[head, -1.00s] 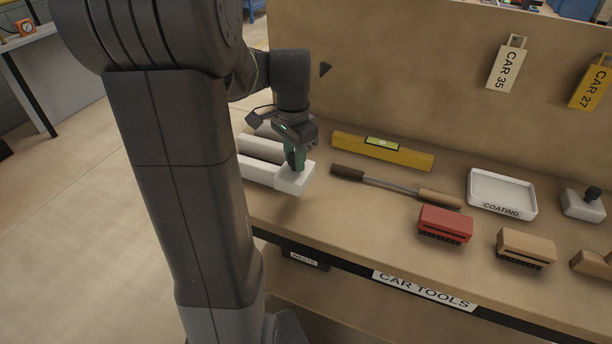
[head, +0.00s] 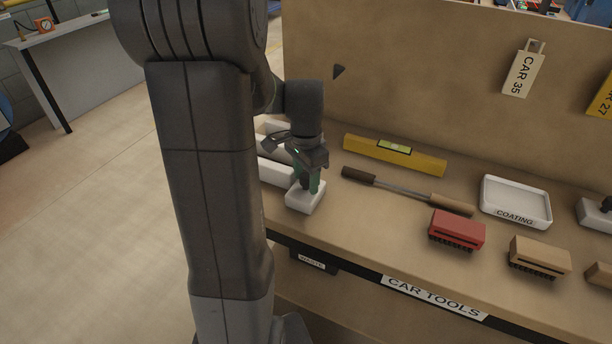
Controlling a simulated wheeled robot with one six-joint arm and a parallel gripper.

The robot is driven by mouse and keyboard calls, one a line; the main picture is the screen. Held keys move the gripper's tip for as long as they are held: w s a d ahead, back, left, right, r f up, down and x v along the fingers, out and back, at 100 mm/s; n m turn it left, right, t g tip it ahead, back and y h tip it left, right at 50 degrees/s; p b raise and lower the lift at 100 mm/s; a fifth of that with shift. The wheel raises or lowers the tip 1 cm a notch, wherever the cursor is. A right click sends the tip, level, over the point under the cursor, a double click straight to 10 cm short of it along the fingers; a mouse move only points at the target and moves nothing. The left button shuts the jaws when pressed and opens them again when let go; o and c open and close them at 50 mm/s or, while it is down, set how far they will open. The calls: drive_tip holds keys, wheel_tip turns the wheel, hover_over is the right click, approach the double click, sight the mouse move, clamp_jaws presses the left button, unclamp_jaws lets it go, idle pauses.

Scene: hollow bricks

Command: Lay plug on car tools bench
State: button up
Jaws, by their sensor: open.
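A small white block (head: 303,202), likely the plug, sits at the left front part of the car tools bench (head: 350,233), near the front edge. It appears to rest flat on the top. The fingers and wrist hide most of that dark part. Any contact between fingers and block is too small to tell.
Long white bars (head: 277,172) lie just left of the block. A yellow level (head: 394,155), a dark-handled tool (head: 408,191), a red brush (head: 456,230), a tan brush (head: 539,257) and the COATING tray (head: 515,202) lie to the right. A backboard (head: 420,80) rises behind.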

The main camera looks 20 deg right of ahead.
wheel_tip(320, 180, up, 12)
drive_tip(key=p, duration=0.1)
idle(0.5)
